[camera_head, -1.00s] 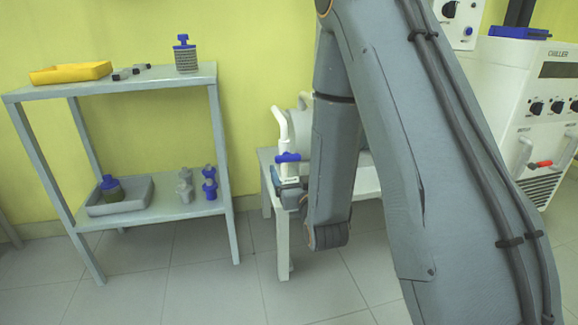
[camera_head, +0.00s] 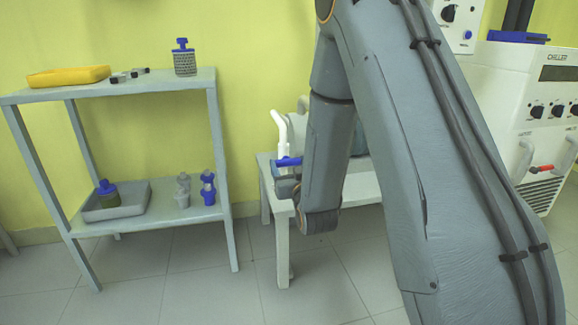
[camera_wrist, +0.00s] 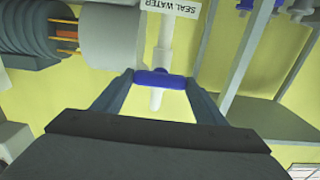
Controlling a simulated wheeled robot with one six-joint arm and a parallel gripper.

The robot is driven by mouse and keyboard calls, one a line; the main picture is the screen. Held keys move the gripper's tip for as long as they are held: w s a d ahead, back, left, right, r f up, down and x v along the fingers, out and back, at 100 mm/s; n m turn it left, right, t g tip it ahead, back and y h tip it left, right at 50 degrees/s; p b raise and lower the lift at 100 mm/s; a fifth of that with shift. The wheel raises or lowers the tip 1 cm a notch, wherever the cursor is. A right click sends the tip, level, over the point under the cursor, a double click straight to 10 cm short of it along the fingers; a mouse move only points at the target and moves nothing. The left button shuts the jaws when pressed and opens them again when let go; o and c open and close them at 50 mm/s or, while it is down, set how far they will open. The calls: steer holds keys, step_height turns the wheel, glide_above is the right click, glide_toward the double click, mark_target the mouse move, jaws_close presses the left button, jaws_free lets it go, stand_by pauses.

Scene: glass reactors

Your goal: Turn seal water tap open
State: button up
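The seal water tap has a blue handle (camera_wrist: 160,79) on a white pipe (camera_wrist: 165,45), with a "SEAL WATER" label (camera_wrist: 172,7) that appears upside down in the wrist view. My gripper (camera_wrist: 160,82) is open, with its two fingers spread on either side of the handle. The fingertips are close to the handle's ends; I cannot tell whether they touch it. The handle lies crosswise to the pipe in the wrist view. In the head view the blue handle (camera_head: 288,161) shows just above my gripper (camera_head: 286,186), and my arm hides part of the tap.
A grey shelf (camera_head: 150,88) stands left, bearing a yellow tray (camera_head: 68,76), a blue-capped bottle (camera_head: 185,60) and small blue and grey parts below. A low table (camera_head: 281,215) stands under the tap. A white chiller (camera_head: 535,75) is at right.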

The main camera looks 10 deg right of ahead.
steer(key=shift+n+p, duration=0.3)
steer(key=shift+n, duration=0.1)
steer(key=n+p, duration=0.1)
steer(key=n, duration=0.2)
steer(key=shift+s+a+p, duration=0.1)
steer(key=shift+p, duration=0.3)
steer(key=n+p, duration=0.2)
steer(key=n, duration=0.2)
steer(key=shift+n, duration=0.3)
steer(key=n+p, duration=0.2)
steer(key=n, duration=0.2)
steer(key=shift+a+p, duration=0.1)
steer(key=shift+p, duration=0.3)
steer(key=shift+f+n+p, duration=0.15)
steer(key=shift+n+p, duration=0.8)
steer(key=shift+n, duration=1.25)
steer(key=o, duration=1)
steer(key=shift+o, duration=0.2)
